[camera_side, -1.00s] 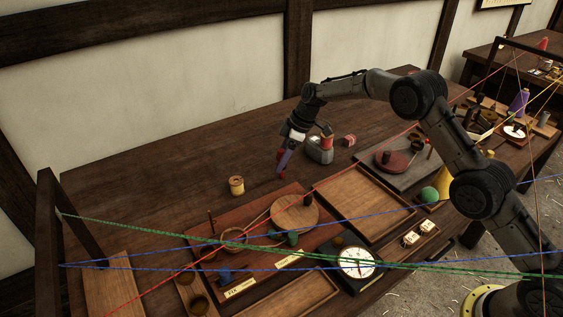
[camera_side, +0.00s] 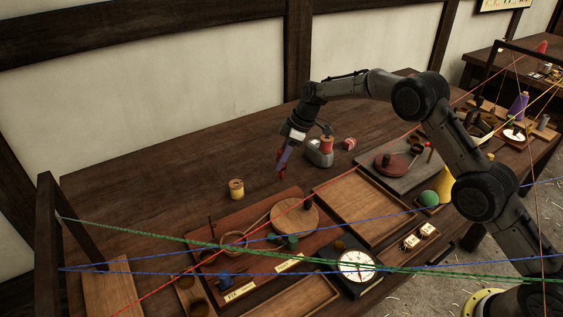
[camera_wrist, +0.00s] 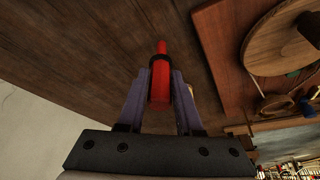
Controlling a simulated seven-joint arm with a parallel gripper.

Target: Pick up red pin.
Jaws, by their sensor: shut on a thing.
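The red pin (camera_wrist: 160,85) is a bright red peg with a dark band around it. In the wrist view it sits between the two purple-grey fingers of my gripper (camera_wrist: 158,92), which are shut on it. In the side view my gripper (camera_side: 283,160) points down near the back of the table, and the red pin (camera_side: 281,172) shows at its fingertips. The pin appears to be held above the bare table top, but the height of its lower end is hard to tell.
A grey device with a red top (camera_side: 320,152) and a red-and-white spool (camera_side: 349,143) stand just right of my gripper. A yellow spool (camera_side: 236,189) is at left. A reddish board (camera_side: 215,232) with a round wooden disc lies in front. Coloured ropes cross the foreground.

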